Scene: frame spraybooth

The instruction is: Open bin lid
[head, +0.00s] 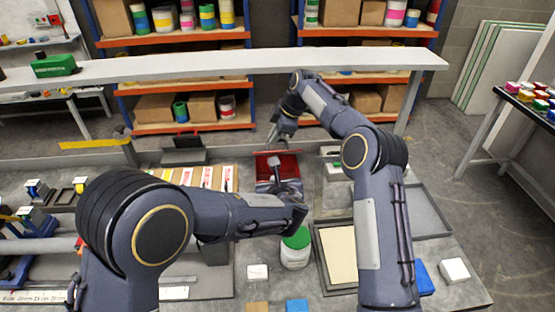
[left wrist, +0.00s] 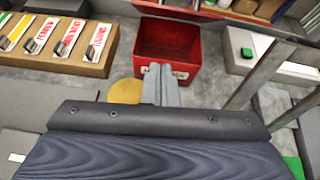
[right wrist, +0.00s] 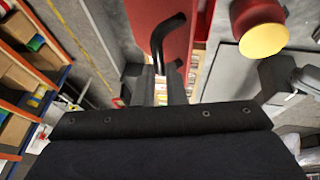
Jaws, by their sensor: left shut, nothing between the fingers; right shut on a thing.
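The red bin (head: 262,182) stands mid-bench in the head view. In the left wrist view the bin (left wrist: 196,75) shows its open top and dark red inside. Its red lid (head: 284,160) is raised at the back; in the right wrist view the lid (right wrist: 145,15) carries a black bent handle (right wrist: 162,40). My right gripper (head: 274,136) is behind the bin, shut on the handle; its fingertips (right wrist: 160,72) meet the handle's end. My left gripper (left wrist: 160,70) is shut and empty, in front of the bin's label, which it partly covers. I cannot tell whether it touches the bin.
A white jar with a green lid (head: 295,250) stands in front of the bin. A row of labelled cards (head: 205,177) is to its left. A pale panel in a tray (head: 338,255) lies at the right. A long grey beam (head: 220,66) crosses behind, before the shelves.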

